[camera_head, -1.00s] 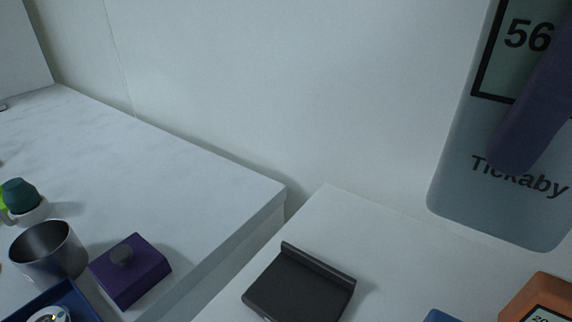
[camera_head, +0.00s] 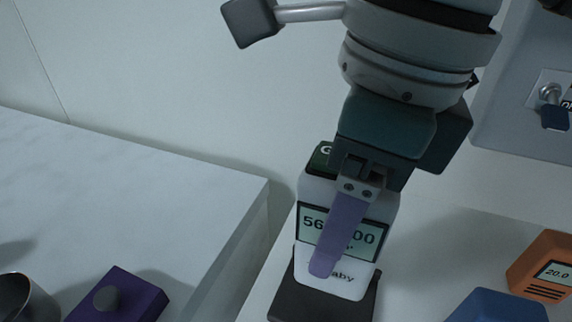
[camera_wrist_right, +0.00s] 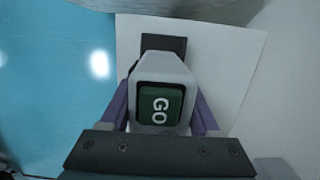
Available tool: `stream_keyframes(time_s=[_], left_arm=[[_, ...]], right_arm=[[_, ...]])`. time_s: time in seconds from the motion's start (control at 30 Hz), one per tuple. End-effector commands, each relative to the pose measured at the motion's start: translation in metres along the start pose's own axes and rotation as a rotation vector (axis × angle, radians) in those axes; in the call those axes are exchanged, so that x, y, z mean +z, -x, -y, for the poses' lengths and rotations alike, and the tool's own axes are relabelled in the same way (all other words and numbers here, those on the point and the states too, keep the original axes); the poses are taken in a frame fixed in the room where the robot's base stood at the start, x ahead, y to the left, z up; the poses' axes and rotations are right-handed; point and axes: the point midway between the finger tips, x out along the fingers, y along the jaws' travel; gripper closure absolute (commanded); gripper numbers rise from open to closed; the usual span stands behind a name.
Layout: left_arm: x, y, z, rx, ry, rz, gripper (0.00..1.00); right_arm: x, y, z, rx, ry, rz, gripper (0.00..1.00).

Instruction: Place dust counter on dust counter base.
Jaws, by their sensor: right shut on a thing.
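The dust counter (camera_head: 368,242) is a pale handheld device with a screen and a green GO button on top. My right gripper (camera_head: 324,266) is shut on it, with one purple finger across its front. In the right wrist view, the counter (camera_wrist_right: 161,68) sits between the two purple fingers of the gripper (camera_wrist_right: 160,108). The dark dust counter base (camera_head: 300,302) is directly below it on the right table, and its end also shows in the wrist view (camera_wrist_right: 166,43). The counter's lower end overlaps the base; I cannot tell if it is fully seated. My left gripper is out of view.
An orange device (camera_head: 544,266) and a blue object (camera_head: 496,308) stand right of the base. A purple block with a knob (camera_head: 118,298) and a metal cup (camera_head: 26,302) are on the left table. A gap separates the tables.

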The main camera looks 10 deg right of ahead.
Motion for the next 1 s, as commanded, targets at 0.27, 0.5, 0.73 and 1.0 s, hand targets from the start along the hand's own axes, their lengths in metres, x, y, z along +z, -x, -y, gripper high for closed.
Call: stream_keyframes(time_s=[0.27,0.5,0.73,1.0], left_arm=[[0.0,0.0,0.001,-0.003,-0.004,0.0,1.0],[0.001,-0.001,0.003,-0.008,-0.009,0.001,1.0],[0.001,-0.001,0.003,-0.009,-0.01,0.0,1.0],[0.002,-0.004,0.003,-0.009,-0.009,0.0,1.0]], right_arm=[[-0.004,-0.029,0.0,0.001,-0.001,0.001,1.0],[-0.008,-0.058,0.0,0.0,0.001,0.003,1.0],[-0.008,-0.058,0.0,-0.001,0.002,0.004,1.0],[-0.009,-0.062,0.0,-0.001,0.001,0.001,0.26]])
